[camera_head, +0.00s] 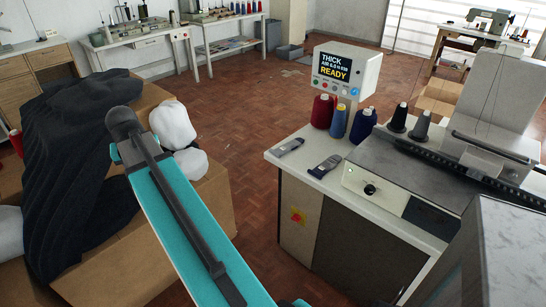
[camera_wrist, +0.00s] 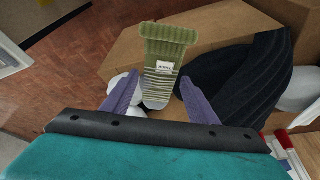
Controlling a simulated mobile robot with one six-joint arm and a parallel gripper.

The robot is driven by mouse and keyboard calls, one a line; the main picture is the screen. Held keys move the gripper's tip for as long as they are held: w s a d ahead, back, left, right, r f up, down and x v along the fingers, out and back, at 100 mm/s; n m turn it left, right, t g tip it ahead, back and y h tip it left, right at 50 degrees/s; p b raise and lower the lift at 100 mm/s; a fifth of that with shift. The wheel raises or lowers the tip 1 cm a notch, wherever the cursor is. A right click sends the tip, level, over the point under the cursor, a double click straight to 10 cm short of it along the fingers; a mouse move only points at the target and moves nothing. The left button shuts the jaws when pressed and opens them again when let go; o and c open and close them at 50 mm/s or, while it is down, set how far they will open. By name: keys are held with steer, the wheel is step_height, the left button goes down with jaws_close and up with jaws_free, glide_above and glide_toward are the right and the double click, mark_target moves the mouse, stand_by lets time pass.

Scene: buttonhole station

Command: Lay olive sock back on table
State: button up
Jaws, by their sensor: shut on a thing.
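The olive sock (camera_wrist: 168,45) shows in the wrist view, ribbed cuff toward the top, with a small white label on it. My gripper (camera_wrist: 160,100) has its two purple fingers on either side of the sock's lower part and is shut on it. The sock is held up over cardboard boxes; in the head view I cannot see the sock or the fingertips. The white-topped table (camera_head: 277,158) of the buttonhole station stands right of centre in the head view, apart from the gripper.
Dark ribbed fabric (camera_head: 75,160) and white bundles (camera_head: 172,125) lie on cardboard boxes (camera_head: 215,200) at left. On the table stand a display reading READY (camera_head: 340,70), thread cones (camera_head: 322,111) and two small grey items (camera_head: 325,166). Brick-coloured floor lies between.

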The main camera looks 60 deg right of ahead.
steer(key=s+d+f+m+g, duration=0.1)
steer(key=s+d+f+m, duration=0.2)
steer(key=s+d, duration=0.7)
steer(key=s+d+f+m+g+h, duration=0.1)
steer(key=s+d+m, duration=0.4)
steer(key=s+d, duration=0.5)
steer(key=s+d+f+m+g, duration=0.2)
steer(key=s+d+f+m, duration=0.3)
steer(key=s+d, duration=0.5)
steer(key=d+b, duration=0.1)
steer(key=d, duration=0.5)
steer(key=shift+f+h, duration=0.3)
steer(key=shift+h, duration=0.1)
steer(key=shift+s+d, duration=0.1)
steer(key=s+d+p, duration=0.1)
steer(key=d, duration=0.4)
steer(key=s+d+f+p, duration=0.1)
steer(key=d, duration=0.4)
steer(key=d+p, duration=0.1)
steer(key=d, duration=0.4)
steer(key=shift+s+d+f, duration=0.2)
steer(key=shift+s+d, duration=0.1)
steer(key=shift+s, duration=0.1)
steer(key=shift+f, duration=0.1)
steer(key=shift+f+p, duration=0.6)
steer(key=shift+f, duration=1.1)
